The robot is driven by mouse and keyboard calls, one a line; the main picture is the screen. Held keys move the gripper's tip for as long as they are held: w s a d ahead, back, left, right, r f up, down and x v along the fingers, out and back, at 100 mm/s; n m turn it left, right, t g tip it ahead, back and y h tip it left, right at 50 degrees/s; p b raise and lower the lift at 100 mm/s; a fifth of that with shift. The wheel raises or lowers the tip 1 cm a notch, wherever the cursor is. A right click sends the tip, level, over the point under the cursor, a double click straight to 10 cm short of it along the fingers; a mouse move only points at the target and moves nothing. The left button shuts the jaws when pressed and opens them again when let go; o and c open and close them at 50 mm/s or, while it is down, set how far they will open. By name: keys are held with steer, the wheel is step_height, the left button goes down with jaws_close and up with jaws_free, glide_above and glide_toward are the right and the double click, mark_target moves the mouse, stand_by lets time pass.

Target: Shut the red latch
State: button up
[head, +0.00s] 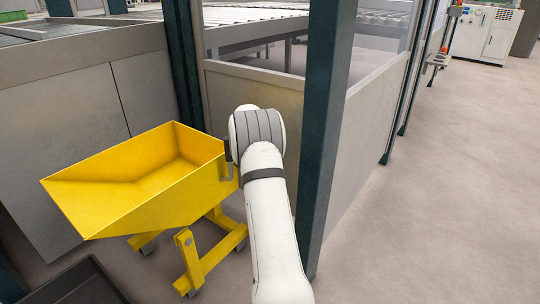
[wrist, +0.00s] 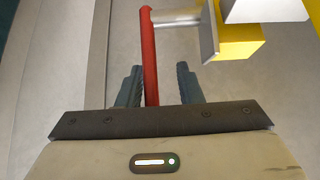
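The red latch (wrist: 149,55) shows in the wrist view as a long red bar running from the top down between the two fingers of my gripper (wrist: 159,86). The gripper is open. The bar lies close to the left finger, with a clear gap to the right finger; I cannot tell whether it touches the left one. The bar's lower end is hidden behind the gripper body. In the head view my own arm hides the gripper and the latch.
A yellow tipping cart (head: 95,205) stands left of my arm in the head view. A dark green post (head: 325,120) rises close to the arm's right. A yellow block (wrist: 238,42) with a grey plate is right of the latch. Open floor (head: 440,200) lies right.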

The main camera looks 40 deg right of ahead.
steer(key=p+v, duration=0.2)
steer(key=v, duration=0.5)
steer(key=shift+a+r, duration=0.2)
steer(key=shift+r, duration=0.1)
steer(key=shift+s, duration=0.15)
